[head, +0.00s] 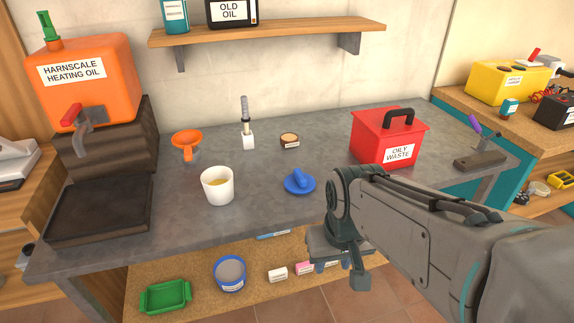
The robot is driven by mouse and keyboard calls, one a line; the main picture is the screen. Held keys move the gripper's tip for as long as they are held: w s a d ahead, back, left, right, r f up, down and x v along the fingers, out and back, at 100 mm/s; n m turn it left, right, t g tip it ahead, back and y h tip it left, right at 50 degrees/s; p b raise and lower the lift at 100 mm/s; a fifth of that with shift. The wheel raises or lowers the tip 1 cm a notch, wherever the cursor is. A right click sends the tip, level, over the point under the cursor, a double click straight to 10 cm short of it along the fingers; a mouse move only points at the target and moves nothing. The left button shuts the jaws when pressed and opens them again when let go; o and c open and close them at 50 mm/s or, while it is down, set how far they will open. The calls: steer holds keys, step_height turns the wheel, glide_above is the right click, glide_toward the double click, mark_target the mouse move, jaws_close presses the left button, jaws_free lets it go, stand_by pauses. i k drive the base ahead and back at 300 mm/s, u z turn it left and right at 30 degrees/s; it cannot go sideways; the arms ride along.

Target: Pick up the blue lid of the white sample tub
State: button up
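The blue lid (300,187) lies on the grey counter, with its raised blue grip on top. It is to the right of the white sample tub (217,190) and apart from it. The tub stands upright and uncovered, with yellowish contents showing inside. My gripper (346,272) hangs at the end of my arm, lower right of the lid in the picture and apart from it. Its fingers are small and partly hidden by its own body, so I cannot tell whether they are open.
A red oily waste box (385,141) is at right, an orange oil tank (90,80) at left. The counter (258,208) between tub and lid is clear.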

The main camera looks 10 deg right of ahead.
mark_target(299, 182)
steer(key=u, duration=0.75)
steer(key=i, duration=0.65)
steer(key=z, duration=1.1)
